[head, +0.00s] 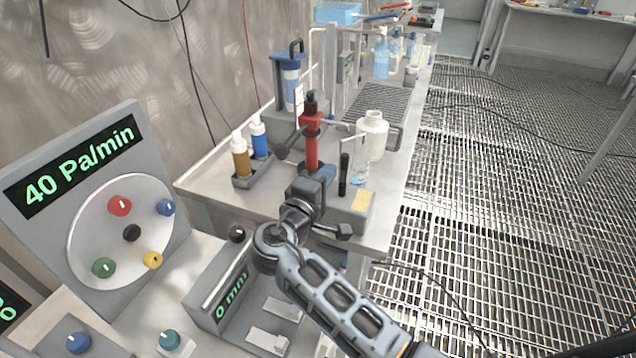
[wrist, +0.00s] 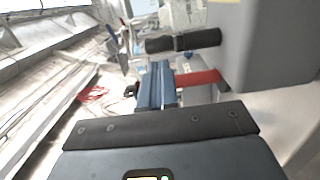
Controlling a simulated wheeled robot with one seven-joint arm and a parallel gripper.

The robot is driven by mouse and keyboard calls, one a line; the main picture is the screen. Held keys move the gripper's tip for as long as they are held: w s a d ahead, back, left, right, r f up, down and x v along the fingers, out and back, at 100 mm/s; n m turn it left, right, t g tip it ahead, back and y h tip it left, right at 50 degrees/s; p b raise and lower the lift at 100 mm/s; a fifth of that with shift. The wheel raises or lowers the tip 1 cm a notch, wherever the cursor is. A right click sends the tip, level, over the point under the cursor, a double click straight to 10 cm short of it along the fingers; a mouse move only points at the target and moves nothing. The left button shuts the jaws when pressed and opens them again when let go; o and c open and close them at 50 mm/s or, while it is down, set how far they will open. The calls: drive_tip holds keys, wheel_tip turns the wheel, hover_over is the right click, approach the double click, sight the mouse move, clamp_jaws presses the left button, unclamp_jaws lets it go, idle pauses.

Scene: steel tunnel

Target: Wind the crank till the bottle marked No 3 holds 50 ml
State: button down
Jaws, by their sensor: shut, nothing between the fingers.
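My gripper (head: 325,174) is shut and empty at the near end of the bench, beside a grey box (head: 352,207) with a yellow label. In the wrist view its blue fingers (wrist: 156,84) are together, close to a red bar (wrist: 198,78) by the box; I cannot tell whether they touch it. A black upright handle (head: 344,174) stands by the box and shows in the wrist view (wrist: 184,41); whether it is the crank's grip is unclear. A clear vessel (head: 360,168) stands behind it. No "No 3" mark or fill level is readable.
A red pump-like column (head: 311,145) and a white jug (head: 373,136) stand just behind. A tray (head: 252,176) holds brown and blue bottles at left. A control panel (head: 110,215) reads 40 Pa/min. Grating floor (head: 500,220) is open at right.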

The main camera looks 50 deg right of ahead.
sight(342, 162)
drive_tip(key=shift+x, duration=1.1)
drive_tip(key=shift+d, duration=0.1)
drive_tip(key=shift+s+d+f+m+g+b, duration=0.1)
drive_tip(key=shift+d+m+g+b, duration=0.25)
drive_tip(key=shift+m+g+b, duration=0.4)
drive_tip(key=shift+s+d+g, duration=0.15)
drive_tip(key=shift+d+g, duration=0.1)
drive_tip(key=shift+g, duration=0.1)
